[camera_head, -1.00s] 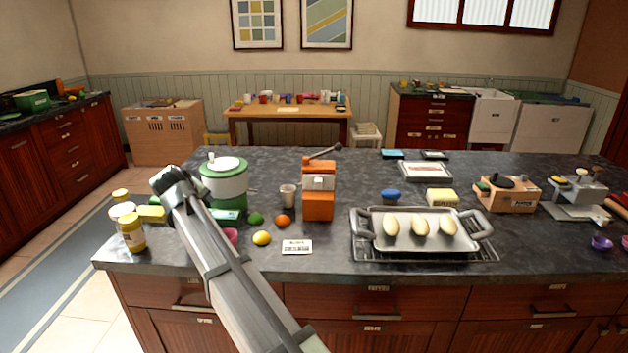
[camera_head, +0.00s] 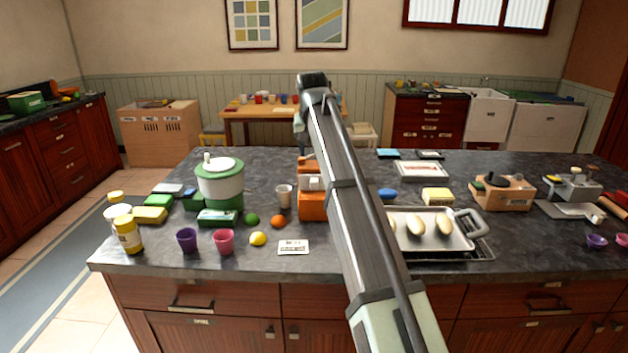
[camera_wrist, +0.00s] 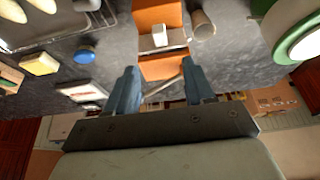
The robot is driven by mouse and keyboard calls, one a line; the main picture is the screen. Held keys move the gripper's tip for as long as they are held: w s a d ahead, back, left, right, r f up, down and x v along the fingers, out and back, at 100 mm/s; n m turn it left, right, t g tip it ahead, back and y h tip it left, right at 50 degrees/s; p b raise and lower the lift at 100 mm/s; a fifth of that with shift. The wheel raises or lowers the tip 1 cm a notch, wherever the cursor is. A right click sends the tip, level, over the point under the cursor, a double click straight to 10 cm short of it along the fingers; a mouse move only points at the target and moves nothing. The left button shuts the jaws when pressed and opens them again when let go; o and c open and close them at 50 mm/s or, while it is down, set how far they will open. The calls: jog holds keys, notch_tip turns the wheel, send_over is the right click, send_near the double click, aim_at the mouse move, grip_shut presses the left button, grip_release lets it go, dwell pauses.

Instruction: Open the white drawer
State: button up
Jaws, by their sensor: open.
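White cabinet fronts (camera_head: 489,122) stand against the back wall at the right in the head view, with a wider white front (camera_head: 546,129) beside them. I cannot tell which of these is the white drawer; both appear closed. My gripper (camera_wrist: 161,88) shows in the wrist view with its two blue-grey fingers apart and nothing between them. It is above the counter near the orange device, far from the white fronts. In the head view, my arm crosses the middle of the picture and mostly hides the gripper.
A dark counter (camera_head: 265,168) fills the foreground. It holds an orange device (camera_head: 312,204), a green and white pot (camera_head: 220,182), a metal tray (camera_head: 458,240), cups and fruit. Red-brown drawers (camera_head: 195,295) line its front. A wooden table (camera_head: 240,114) stands behind.

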aim_at(314, 181)
jog(key=x, duration=1.3)
jog(key=shift+f, duration=0.3)
jog(key=shift+c, duration=0.3)
grip_shut()
